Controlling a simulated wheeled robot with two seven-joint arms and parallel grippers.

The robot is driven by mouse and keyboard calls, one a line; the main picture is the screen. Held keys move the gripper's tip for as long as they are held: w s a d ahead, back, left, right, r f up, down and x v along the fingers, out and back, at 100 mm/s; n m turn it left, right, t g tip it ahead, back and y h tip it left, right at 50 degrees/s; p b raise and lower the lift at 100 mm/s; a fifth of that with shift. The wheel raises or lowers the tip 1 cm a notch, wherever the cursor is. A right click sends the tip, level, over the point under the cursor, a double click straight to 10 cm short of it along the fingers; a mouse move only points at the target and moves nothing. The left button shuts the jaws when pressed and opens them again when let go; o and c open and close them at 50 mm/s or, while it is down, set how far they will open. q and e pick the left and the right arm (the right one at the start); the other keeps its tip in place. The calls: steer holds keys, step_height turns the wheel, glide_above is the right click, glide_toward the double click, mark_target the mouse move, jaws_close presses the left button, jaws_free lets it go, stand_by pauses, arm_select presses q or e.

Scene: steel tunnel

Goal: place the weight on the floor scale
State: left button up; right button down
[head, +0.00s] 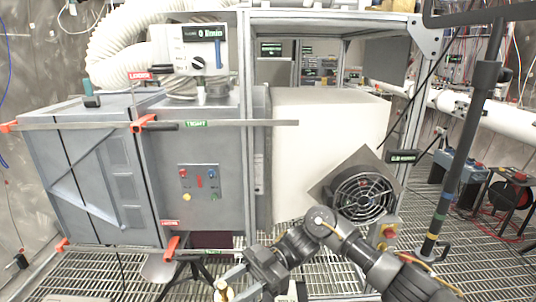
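My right gripper (236,284) reaches down and left from the arm at the lower right, near the bottom edge. A small brass-coloured piece (222,291), which looks like the weight, is at its fingertips and partly cut off by the frame edge. I cannot tell whether the fingers clamp it or only stand beside it. The floor scale is not clearly recognisable; a pale flat edge (75,298) shows at the bottom left, too cut off to identify. My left gripper is not in view.
A grey cabinet (195,150) with red-tipped bars stands at the left, beside a large white block (330,125). A fan unit (362,195) is close behind my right arm. A dark pole (462,150) rises at the right. Metal grating (480,265) covers the floor.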

mark_target(215, 297)
steer(key=a+f+m+t, duration=0.1)
steer(key=a, duration=0.1)
steer(key=a+f+t+y+b, duration=0.1)
steer(key=a+f, duration=0.1)
steer(key=shift+w+a+f+m+y, duration=0.15)
steer(key=shift+f+m+y, duration=0.15)
steer(key=shift+m, duration=0.1)
steer(key=w+d+m+t+h+b, duration=0.25)
steer(key=w+d+m+t, duration=0.2)
steer(key=m+t, duration=0.55)
steer(key=w+d+m+t+h+b, duration=0.1)
steer(key=w+d+m+t+b, duration=0.35)
steer(key=t, duration=0.85)
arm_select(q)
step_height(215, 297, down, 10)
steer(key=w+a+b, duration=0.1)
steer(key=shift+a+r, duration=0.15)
arm_select(e)
steer(key=s+d+f+m+t+h, duration=0.1)
steer(key=s+d+f+m+h, duration=0.1)
steer(key=d, duration=0.6)
steer(key=s+d+f+m+t+h, duration=0.2)
steer(key=d+f+m+h, duration=0.1)
steer(key=d+h, duration=0.3)
steer(key=s+d+f+m+t+h, duration=0.1)
steer(key=s+d+f+m+h, duration=0.1)
steer(key=d, duration=0.8)
steer(key=shift+f+m+h, duration=0.7)
steer(key=shift+m+h, duration=0.35)
steer(key=shift+m, duration=0.2)
